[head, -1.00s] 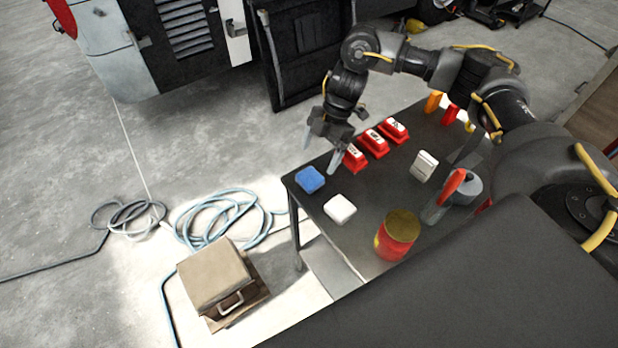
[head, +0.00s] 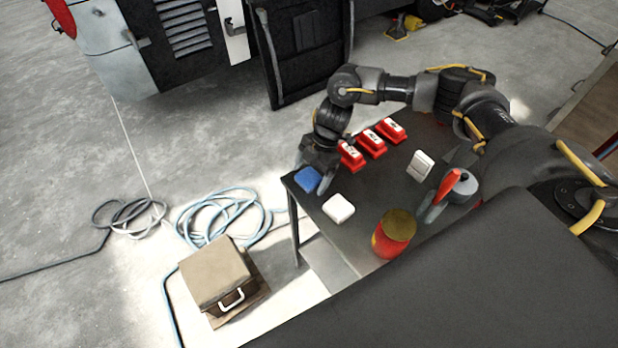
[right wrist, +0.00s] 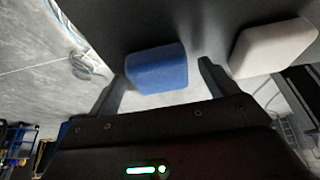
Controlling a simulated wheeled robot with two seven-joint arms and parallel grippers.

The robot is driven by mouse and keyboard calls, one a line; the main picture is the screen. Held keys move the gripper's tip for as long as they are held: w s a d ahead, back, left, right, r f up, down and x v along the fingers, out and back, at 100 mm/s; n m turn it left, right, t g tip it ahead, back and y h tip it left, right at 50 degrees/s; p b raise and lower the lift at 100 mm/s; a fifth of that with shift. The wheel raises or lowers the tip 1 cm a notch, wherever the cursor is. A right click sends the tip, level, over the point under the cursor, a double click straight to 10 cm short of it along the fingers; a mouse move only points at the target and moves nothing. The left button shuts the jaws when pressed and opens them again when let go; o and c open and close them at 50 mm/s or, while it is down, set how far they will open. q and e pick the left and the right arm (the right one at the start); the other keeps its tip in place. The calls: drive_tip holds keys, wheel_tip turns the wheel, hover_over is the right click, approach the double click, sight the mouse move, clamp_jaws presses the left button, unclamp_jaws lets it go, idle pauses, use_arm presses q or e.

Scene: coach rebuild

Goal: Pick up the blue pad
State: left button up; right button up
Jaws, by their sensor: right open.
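The blue pad (head: 307,180) lies near the left corner of the dark table (head: 360,210). My right gripper (head: 312,178) is down at the pad, its arm reaching over the table from the right. In the right wrist view the blue pad (right wrist: 157,68) sits between the two open fingers of the right gripper (right wrist: 160,85), with a gap to the right finger. Whether a finger touches the pad, I cannot tell. A white pad (head: 338,209) lies next to it, and it also shows in the right wrist view (right wrist: 272,46).
Several red boxes with white labels (head: 371,143) stand in a row behind the pads. A white block (head: 420,165), a red-handled tool (head: 442,190) and a red can (head: 394,234) stand to the right. A brown case (head: 217,276) and blue hose (head: 225,212) lie on the floor.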

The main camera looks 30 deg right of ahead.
sight(306, 179)
drive_tip(key=c, duration=1.1)
drive_tip(key=shift+c, duration=0.2)
drive_tip(key=shift+r, duration=0.1)
drive_tip(key=shift+w+r, duration=0.1)
drive_tip(key=shift+r, duration=0.35)
wheel_tip(306, 179, up, 2)
drive_tip(key=shift+r, duration=0.15)
drive_tip(key=s+a+r+b, duration=0.1)
drive_tip(key=s+a+r, duration=0.4)
drive_tip(key=s+r, duration=0.4)
drive_tip(key=s, duration=0.4)
drive_tip(key=shift+r+b, duration=0.35)
drive_tip(key=shift+b, duration=0.05)
drive_tip(key=shift+s, duration=0.1)
